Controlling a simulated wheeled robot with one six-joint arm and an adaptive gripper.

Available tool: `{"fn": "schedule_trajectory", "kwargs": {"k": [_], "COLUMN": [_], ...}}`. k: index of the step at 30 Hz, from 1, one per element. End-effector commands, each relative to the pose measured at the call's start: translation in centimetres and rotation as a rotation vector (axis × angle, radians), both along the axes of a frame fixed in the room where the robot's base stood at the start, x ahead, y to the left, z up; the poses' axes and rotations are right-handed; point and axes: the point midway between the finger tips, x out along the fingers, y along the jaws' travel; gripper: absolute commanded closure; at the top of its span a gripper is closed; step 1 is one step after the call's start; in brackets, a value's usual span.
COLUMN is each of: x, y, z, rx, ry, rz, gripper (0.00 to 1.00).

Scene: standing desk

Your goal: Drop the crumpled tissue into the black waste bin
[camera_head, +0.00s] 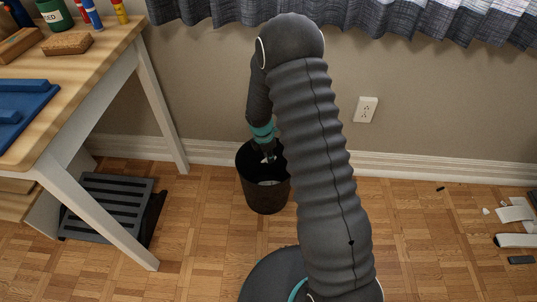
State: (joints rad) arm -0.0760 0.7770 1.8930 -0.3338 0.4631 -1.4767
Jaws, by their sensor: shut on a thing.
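The black waste bin (264,198) stands on the parquet floor near the wall, partly hidden behind my arm. Some pale material shows inside it, too small to make out. My gripper (269,158) points down at the bin's mouth, at or just inside the rim as seen from here. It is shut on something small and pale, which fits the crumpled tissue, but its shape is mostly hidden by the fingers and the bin. I cannot tell the held tissue clearly from the pale material in the bin.
A wooden desk (103,58) with white legs stands at the left, with a blue tray (28,110) on it. A grey slatted footrest (108,207) lies beneath. Papers (515,213) and small items lie on the floor at right. A curtain (400,16) hangs above.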

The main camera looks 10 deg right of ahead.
Motion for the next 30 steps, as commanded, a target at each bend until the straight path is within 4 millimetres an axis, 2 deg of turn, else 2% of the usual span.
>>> {"fn": "schedule_trajectory", "kwargs": {"k": [6,7,10,11,22,26,30], "x": [0.0,0.0,0.0,0.0,0.0,0.0,-0.1], "y": [0.0,0.0,0.0,0.0,0.1,0.3,0.7], "z": [0.0,0.0,0.0,0.0,0.5,2.1,4.8], "rx": [0.000,0.000,0.000,0.000,0.000,0.000,0.000], "ry": [0.000,0.000,0.000,0.000,-0.002,-0.003,-0.004], "rz": [0.000,0.000,0.000,0.000,0.000,0.000,0.000], "gripper": [0.98,0.79,0.54,0.52,0.52,0.52,0.52]}}
